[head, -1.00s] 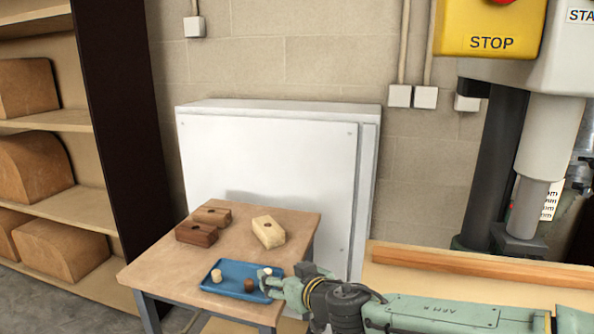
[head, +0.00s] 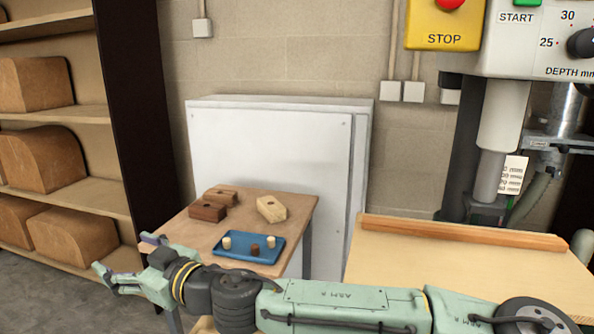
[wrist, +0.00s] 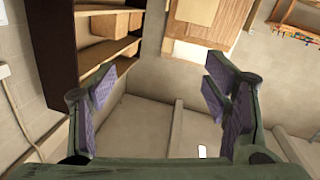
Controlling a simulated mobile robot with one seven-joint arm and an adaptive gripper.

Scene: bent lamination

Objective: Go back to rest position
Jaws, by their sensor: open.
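My gripper (head: 128,262) is open and empty at the left in the head view, with its fingers spread in front of the small table's left edge. In the wrist view my gripper (wrist: 160,108) shows both purple-padded fingers wide apart with nothing between them. My arm stretches across the bottom of the head view toward the right.
A small wooden table (head: 228,200) carries dark brown blocks (head: 208,209), a pale block (head: 271,208) and a blue tray (head: 236,252) with small plugs. A press with a wooden worktop (head: 440,262) stands right. A shelf (head: 92,115) stands left.

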